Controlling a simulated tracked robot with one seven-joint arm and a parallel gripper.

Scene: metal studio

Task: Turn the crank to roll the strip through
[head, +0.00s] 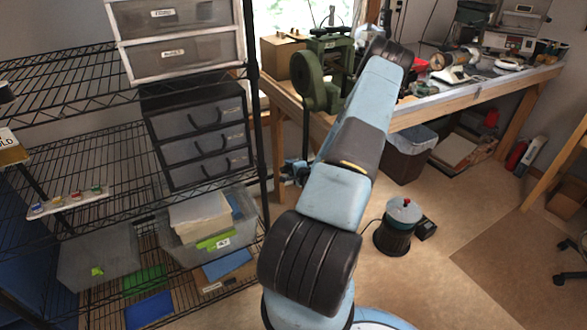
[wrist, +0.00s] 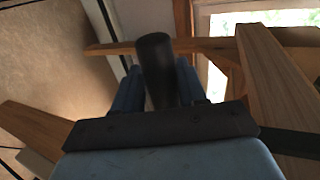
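The green rolling mill (head: 325,72) stands on the bench's left end in the head view, with a round green cover on its left side. My arm crosses in front of it and hides its right side. A small blue part of my wrist and gripper (head: 294,171) shows low beside the bench leg. In the wrist view, my gripper (wrist: 160,82) has its two blue fingers on either side of a dark cylindrical crank handle (wrist: 155,60), with little gap visible; it appears shut on it.
The wooden bench (head: 430,112) runs to the right with tools on it. A wire shelf (head: 70,215) with drawers and bins stands at the left. A red-topped canister (head: 398,228) stands on the floor right of my arm. Bench timber (wrist: 278,75) is close to my gripper.

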